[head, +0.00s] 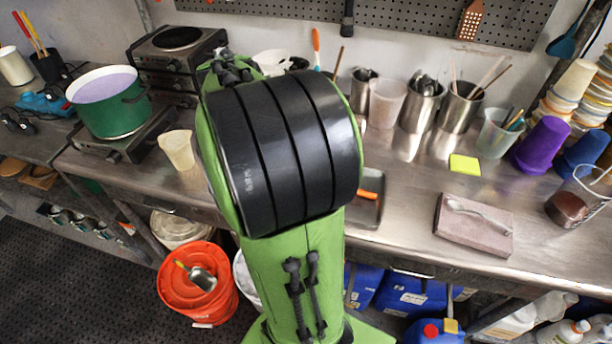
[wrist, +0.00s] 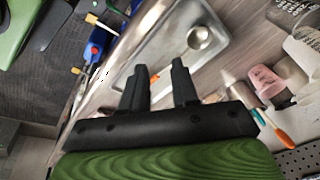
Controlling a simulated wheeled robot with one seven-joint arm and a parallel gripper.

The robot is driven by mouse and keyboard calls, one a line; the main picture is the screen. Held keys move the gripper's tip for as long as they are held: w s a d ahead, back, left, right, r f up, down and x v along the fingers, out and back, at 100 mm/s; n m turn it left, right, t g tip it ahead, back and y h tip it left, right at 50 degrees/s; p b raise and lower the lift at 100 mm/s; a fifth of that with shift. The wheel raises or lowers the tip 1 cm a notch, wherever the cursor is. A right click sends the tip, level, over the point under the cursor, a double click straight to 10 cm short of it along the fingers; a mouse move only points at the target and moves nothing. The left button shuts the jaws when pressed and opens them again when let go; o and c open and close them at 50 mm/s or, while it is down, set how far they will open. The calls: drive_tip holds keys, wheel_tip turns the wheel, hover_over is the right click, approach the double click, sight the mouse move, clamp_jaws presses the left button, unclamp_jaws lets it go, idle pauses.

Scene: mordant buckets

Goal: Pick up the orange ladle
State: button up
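The orange ladle lies in a shallow metal tray (head: 362,214) on the steel bench. In the head view only its orange handle (head: 368,195) shows beside my arm. In the wrist view a bit of orange handle (wrist: 154,78) shows in the gap between my fingers, and a round metal bowl (wrist: 200,37), seemingly the ladle's, shows in the tray beyond. My gripper (wrist: 158,66) is open, its two black fingers apart and pointing at the tray. I cannot tell whether the handle is between the fingertips or beyond them. My arm hides the gripper in the head view.
Behind the tray stand a clear beaker (head: 387,101) and metal cups of tools (head: 421,104). Another orange-handled tool (head: 316,46) leans near the wall. A stone slab (head: 472,224) lies to the right. A green pot (head: 110,103) stands at left. An orange bucket (head: 199,283) is on the floor.

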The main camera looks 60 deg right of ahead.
drive_tip(key=s+d+f+m+g, duration=0.2)
drive_tip(key=s+d+m, duration=0.1)
drive_tip(key=d+m, duration=0.25)
drive_tip(key=s+d+f+m+g, duration=0.2)
drive_tip(key=s+d+m, duration=0.25)
drive_tip(key=d, duration=0.25)
drive_tip(key=shift+m, duration=0.5)
drive_tip(key=b+x, duration=0.1)
drive_tip(key=x, duration=0.8)
drive_tip(key=shift+w+f+b, duration=0.1)
drive_tip(key=shift+f+b, duration=0.25)
drive_tip(key=shift+f, duration=0.1)
drive_tip(key=x, duration=0.5)
drive_tip(key=shift+f+b, duration=0.15)
drive_tip(key=shift+b, duration=0.25)
drive_tip(key=shift+a, duration=0.1)
clamp_jaws()
